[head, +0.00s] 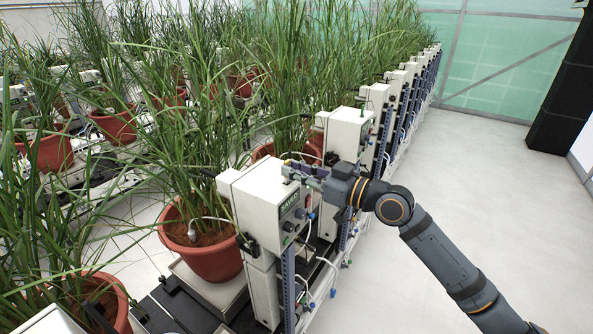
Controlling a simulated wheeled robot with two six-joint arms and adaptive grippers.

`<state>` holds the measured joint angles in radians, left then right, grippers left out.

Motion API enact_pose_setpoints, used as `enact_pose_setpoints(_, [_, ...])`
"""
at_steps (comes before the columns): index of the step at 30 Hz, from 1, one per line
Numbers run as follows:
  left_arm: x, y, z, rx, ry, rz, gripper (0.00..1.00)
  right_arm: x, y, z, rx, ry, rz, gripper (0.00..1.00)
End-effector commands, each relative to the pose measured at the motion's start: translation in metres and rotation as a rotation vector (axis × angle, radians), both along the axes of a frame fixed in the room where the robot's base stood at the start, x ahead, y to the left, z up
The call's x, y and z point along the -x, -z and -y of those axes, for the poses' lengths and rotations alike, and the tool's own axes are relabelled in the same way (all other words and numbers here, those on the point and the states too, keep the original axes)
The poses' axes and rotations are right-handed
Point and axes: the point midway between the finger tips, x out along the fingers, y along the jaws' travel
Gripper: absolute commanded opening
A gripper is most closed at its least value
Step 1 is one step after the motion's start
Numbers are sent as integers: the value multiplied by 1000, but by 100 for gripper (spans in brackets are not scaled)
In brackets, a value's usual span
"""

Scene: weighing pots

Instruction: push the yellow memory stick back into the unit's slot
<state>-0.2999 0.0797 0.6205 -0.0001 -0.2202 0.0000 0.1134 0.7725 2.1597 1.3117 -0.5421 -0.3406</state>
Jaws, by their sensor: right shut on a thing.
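The nearest white unit (258,199) stands upright beside a potted plant, with a dark display and knobs on its right face. My right gripper (291,172) reaches in from the right at the top edge of that face. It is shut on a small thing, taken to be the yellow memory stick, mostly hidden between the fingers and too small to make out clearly. The slot is not discernible; the gripper covers that part of the unit. I cannot tell whether the stick touches the slot. My left gripper is not in view.
A row of similar white units (347,135) on a rack runs away to the back. Terracotta pots (213,262) with tall grassy plants stand left of the units, leaves hanging close by. Cables and small valves hang below the unit. The pale floor (480,170) at right is clear.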

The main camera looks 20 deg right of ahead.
Motion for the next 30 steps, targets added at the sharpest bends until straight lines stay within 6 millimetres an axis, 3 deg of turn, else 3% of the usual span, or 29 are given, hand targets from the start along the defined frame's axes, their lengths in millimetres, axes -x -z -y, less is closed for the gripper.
enact_pose_setpoints(24, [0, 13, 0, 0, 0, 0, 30, 0, 13, 0, 1, 0, -3, 2])
enact_pose_setpoints(25, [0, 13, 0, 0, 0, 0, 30, 0, 13, 0, 1, 0, -3, 18])
enact_pose_setpoints(30, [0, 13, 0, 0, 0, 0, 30, 0, 13, 0, 0, 0, -2, 41])
